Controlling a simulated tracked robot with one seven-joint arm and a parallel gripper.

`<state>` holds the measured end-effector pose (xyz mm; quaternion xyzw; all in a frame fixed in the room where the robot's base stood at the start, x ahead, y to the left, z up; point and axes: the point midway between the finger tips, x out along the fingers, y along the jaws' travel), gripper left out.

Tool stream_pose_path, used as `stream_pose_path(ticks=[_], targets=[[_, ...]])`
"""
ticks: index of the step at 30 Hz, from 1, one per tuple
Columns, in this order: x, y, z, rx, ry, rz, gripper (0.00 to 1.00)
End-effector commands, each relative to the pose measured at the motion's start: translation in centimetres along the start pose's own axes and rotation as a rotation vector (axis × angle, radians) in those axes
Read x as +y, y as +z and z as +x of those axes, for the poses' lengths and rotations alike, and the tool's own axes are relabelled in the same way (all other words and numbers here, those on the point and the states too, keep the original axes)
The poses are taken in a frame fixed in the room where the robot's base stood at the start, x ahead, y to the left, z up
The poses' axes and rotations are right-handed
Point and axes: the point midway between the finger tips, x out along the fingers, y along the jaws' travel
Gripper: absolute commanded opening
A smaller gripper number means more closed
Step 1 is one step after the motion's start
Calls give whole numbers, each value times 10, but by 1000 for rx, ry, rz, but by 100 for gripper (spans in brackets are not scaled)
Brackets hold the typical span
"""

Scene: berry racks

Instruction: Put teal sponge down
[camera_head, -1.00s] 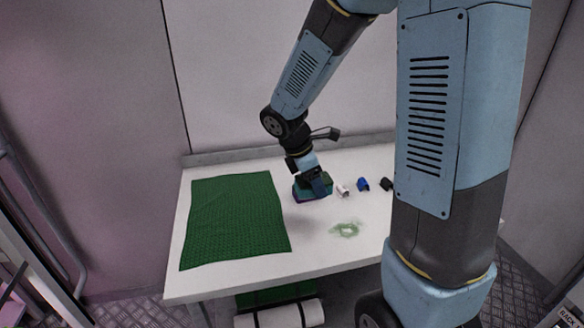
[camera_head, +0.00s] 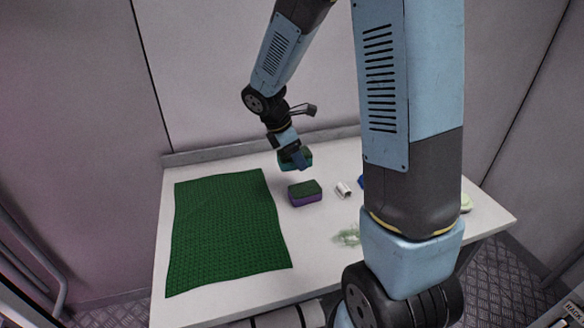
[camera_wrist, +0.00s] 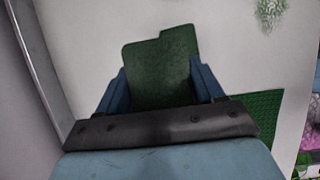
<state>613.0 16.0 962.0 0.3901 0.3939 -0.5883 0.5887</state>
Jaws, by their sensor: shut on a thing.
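My gripper (camera_head: 296,163) is shut on the teal sponge (camera_head: 290,161) and holds it above the white table, toward the back. In the wrist view a green scouring face (camera_wrist: 155,75) fills the space between my two blue fingers. A stepped edge shows at its top right; I cannot tell whether that is a second sponge behind it. A purple sponge with a green top (camera_head: 305,199) lies on the table, in front of the held sponge and apart from it in the head view.
A green textured mat (camera_head: 225,235) covers the table's left part. A small white cylinder (camera_head: 343,189) and a partly hidden blue object (camera_head: 361,181) lie right of the purple sponge. A green smear (camera_head: 347,237) marks the table front. My arm hides the right part.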

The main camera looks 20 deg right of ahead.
Motion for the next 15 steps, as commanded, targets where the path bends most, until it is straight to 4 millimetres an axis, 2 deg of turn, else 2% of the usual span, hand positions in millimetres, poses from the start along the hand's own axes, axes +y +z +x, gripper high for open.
stream_pose_path(ticks=[6, 15], targets=[[39, 3, 21, 0, -3, 4, 43], [72, -5, 60, 0, -4, 5, 43]])
